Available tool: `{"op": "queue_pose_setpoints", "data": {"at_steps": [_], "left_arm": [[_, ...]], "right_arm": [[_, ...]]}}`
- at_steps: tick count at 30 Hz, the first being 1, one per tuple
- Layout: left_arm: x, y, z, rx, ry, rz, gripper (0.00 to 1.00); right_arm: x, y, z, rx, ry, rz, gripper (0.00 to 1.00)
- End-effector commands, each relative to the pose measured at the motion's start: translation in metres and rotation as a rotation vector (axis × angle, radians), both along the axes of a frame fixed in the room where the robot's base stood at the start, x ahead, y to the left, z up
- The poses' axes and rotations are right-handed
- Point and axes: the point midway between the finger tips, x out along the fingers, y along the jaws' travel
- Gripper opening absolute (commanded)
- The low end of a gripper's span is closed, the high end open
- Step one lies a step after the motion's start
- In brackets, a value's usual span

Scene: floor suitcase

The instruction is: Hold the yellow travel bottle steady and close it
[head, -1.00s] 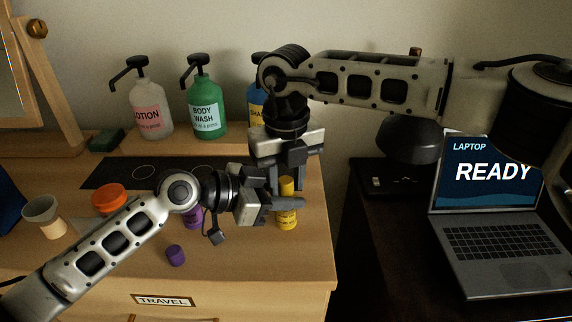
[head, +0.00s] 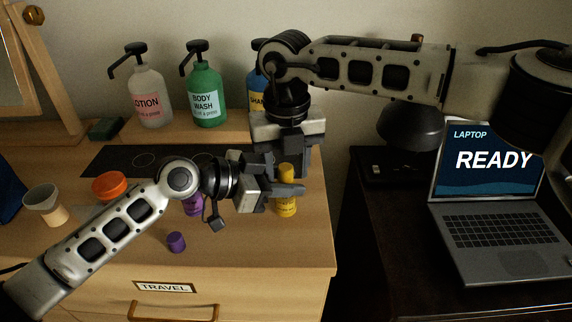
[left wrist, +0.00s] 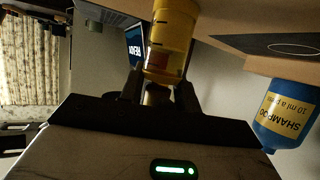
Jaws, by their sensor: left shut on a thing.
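The yellow travel bottle (head: 287,209) stands upright near the right edge of the wooden top. My left gripper (head: 286,190) is shut on it from the left. A narrower yellow upper part (head: 286,172) shows above the left fingers; I cannot tell whether this is a seated cap. In the left wrist view the bottle (left wrist: 172,38) is upside down between the dark fingers (left wrist: 159,88). My right gripper (head: 284,160) points down from above, right over the bottle's top. Its fingertips are partly hidden, and I cannot tell whether they grip the yellow upper part.
A loose purple cap (head: 176,242) lies in front of my left arm; a purple bottle (head: 193,207) is partly hidden behind it. Lotion (head: 150,105), body wash (head: 206,100) and shampoo (left wrist: 285,117) pumps stand behind. Orange (head: 110,186) and grey (head: 42,197) vessels are left; a laptop (head: 500,228) is right.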

Motion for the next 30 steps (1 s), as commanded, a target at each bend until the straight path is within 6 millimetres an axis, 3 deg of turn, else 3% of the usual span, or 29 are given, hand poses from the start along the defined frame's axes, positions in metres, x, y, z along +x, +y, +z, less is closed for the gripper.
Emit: {"op": "queue_pose_setpoints", "data": {"at_steps": [7,11,24,30], "left_arm": [[-0.001,0.0,-0.003,0.005,0.004,-0.001,0.0],[-0.001,0.0,-0.003,0.005,0.004,-0.002,0.0],[-0.001,-0.001,-0.003,0.004,0.006,-0.004,0.0],[-0.002,-0.001,-0.003,0.004,0.007,-0.003,0.0]], "right_arm": [[-0.001,0.003,0.001,0.006,0.001,0.005,0.49],[-0.001,0.003,0.011,0.008,0.0,0.006,0.49],[-0.001,0.002,0.098,0.005,-0.004,0.002,0.49],[0.0,0.0,0.118,0.001,-0.002,-0.001,0.49]]}}
